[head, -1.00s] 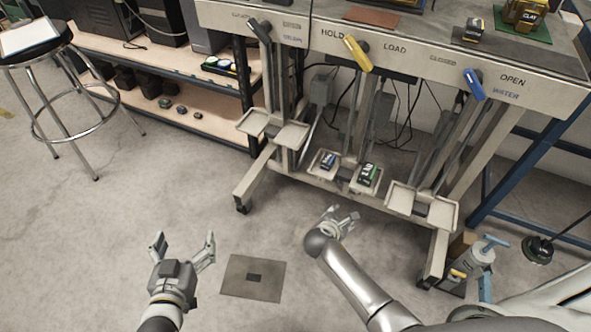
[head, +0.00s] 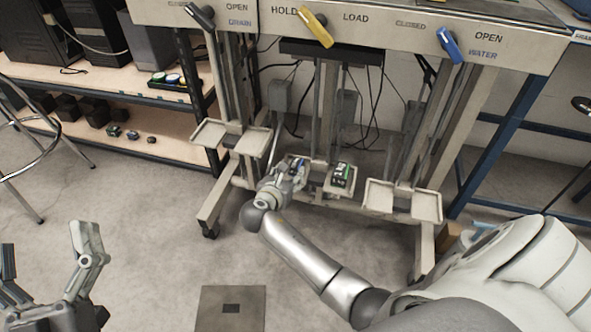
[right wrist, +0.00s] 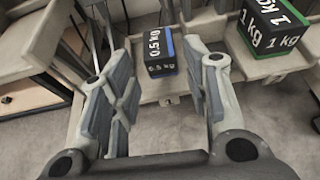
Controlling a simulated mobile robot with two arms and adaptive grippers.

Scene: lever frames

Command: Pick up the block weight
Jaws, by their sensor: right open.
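A black 0.5 kg block weight with a blue edge sits on a tray of the lever frame, centred between my right fingers in the right wrist view (right wrist: 160,52). In the head view my right gripper (head: 291,172) largely hides it. That gripper is open, with a finger to each side of the block and a little short of it; no contact shows. A black and green 1 kg block (head: 341,175) sits on the tray to the right, and it also shows in the right wrist view (right wrist: 268,30). My left gripper (head: 46,255) is open and empty at lower left.
Yellow (head: 316,27), blue (head: 449,44) and dark (head: 200,16) levers stand along the frame's panel. Empty trays flank the weights at left (head: 209,134) and right (head: 379,195). A shelf (head: 150,140) stands at left. A dark floor plate (head: 231,290) lies in front.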

